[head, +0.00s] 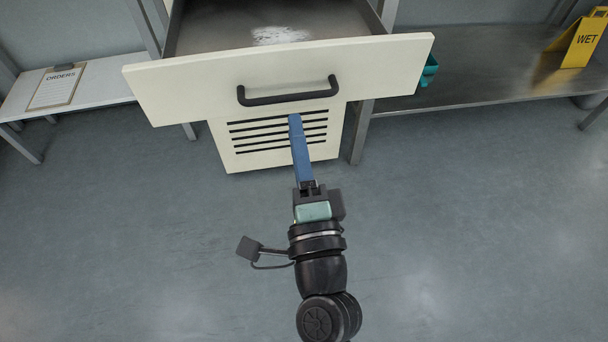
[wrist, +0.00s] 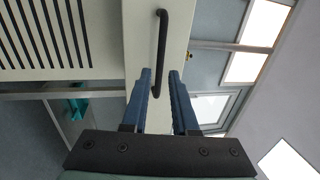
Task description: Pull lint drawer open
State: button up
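The cream lint drawer (head: 200,85) is pulled out from its housing, with its inside in view from above. A whitish patch of lint (head: 280,35) lies on its grey floor. A black bar handle (head: 288,97) crosses the drawer front, and it also shows in the wrist view (wrist: 161,40). My gripper (head: 295,117) has blue fingers pointing at the drawer front, with the tips just below the handle in the head view. In the wrist view my gripper (wrist: 160,73) has its fingers apart, with the handle beyond and between the tips. I cannot tell the exact gap to the handle.
A slatted vent panel (head: 275,138) is below the drawer. A white table with an orders clipboard (head: 57,87) stands at left. A metal bench (head: 470,65) at right bears a yellow wet sign (head: 583,40). The floor around my arm is clear.

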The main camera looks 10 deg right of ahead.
jog(key=s+f+b, duration=0.1)
jog(key=s+b, duration=0.1)
jog(key=s, duration=0.4)
dwell(0.5)
